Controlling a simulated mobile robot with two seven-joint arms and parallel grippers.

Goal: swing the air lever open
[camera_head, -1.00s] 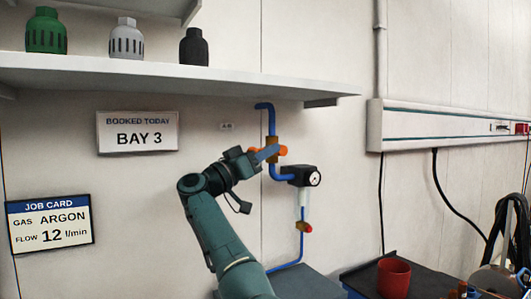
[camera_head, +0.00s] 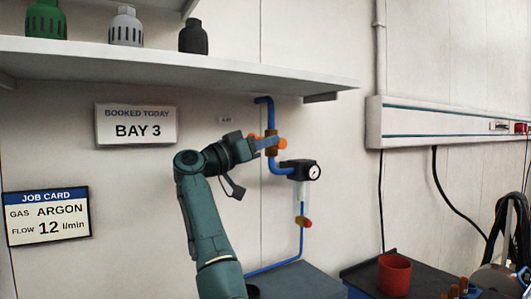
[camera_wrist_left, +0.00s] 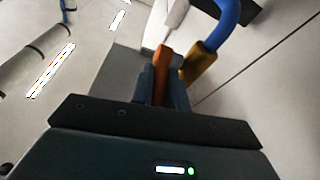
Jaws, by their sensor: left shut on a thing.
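The orange air lever (camera_head: 282,143) sits at a brass valve (camera_head: 271,150) on the blue wall pipe, below the shelf. My left gripper (camera_head: 266,143) reaches it from the left and is shut on the lever. In the left wrist view, the orange lever (camera_wrist_left: 162,65) stands between the finger pads, with the brass valve (camera_wrist_left: 197,62) and blue pipe (camera_wrist_left: 225,25) just beyond. The fingers hide part of the lever. My right gripper is not in view.
A dark regulator with a round gauge (camera_head: 313,172) hangs right of the valve. A red cup (camera_head: 394,275) stands on the dark bench lower right.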

